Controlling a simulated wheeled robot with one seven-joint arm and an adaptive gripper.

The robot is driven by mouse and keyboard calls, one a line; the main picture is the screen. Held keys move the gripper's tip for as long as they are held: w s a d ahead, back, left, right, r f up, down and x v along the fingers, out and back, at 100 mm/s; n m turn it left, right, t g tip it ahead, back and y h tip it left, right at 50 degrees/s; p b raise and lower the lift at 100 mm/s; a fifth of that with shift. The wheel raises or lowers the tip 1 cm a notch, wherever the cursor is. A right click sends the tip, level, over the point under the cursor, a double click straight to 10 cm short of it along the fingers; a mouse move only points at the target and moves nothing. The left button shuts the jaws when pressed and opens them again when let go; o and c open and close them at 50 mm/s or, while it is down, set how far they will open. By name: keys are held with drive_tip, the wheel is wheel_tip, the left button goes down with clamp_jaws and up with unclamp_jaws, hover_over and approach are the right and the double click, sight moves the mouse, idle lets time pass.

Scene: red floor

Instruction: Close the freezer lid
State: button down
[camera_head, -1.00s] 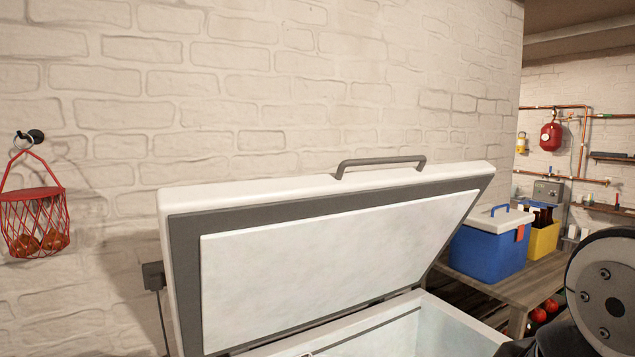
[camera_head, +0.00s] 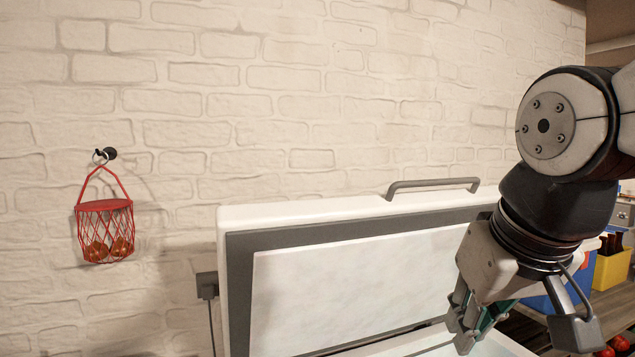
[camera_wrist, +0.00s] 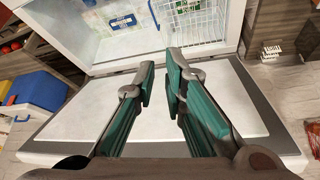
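The freezer lid (camera_head: 340,285) is white with a grey seal and stands raised, inner face showing, in front of the brick wall. Its grey handle (camera_head: 433,184) is on the top edge. In the wrist view the lid's inner panel (camera_wrist: 70,122) lies beneath my fingers, with the open freezer body (camera_wrist: 105,67) beyond the hinge side. My gripper (camera_head: 462,332) is in front of the lid's lower right part in the head view. In the wrist view my gripper (camera_wrist: 160,75) has its green-lined fingers apart and nothing between them. Contact with the lid cannot be told.
A white wire basket (camera_wrist: 196,22) and packages (camera_wrist: 120,20) are inside the freezer. A red hanging basket (camera_head: 105,230) is on the wall at left. A blue cooler (camera_wrist: 38,90) and a yellow bottle crate (camera_head: 611,268) stand at the right in the head view.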

drive_tip(key=w+a+r+n+t+y+p, duration=0.2)
drive_tip(key=w+a+r, duration=0.85)
drive_tip(key=a, duration=0.25)
drive_tip(key=w+a+r+n+t+y+p, duration=0.1)
drive_tip(key=w+a+r, duration=0.9)
drive_tip(key=w+a, duration=0.2)
drive_tip(key=x, duration=0.3)
drive_tip(key=p+x, duration=0.1)
drive_tip(key=x, duration=0.2)
drive_tip(key=s+f+x, duration=0.1)
drive_tip(key=x, duration=0.2)
drive_tip(key=shift+w+a+f+p, duration=0.1)
drive_tip(key=shift+a+f+p, duration=0.05)
drive_tip(key=shift+f+p, duration=0.2)
drive_tip(key=shift+s+d+f, duration=0.3)
drive_tip(key=shift+s+f, duration=0.2)
drive_tip(key=shift+s, duration=0.25)
drive_tip(key=shift+d+f, duration=0.1)
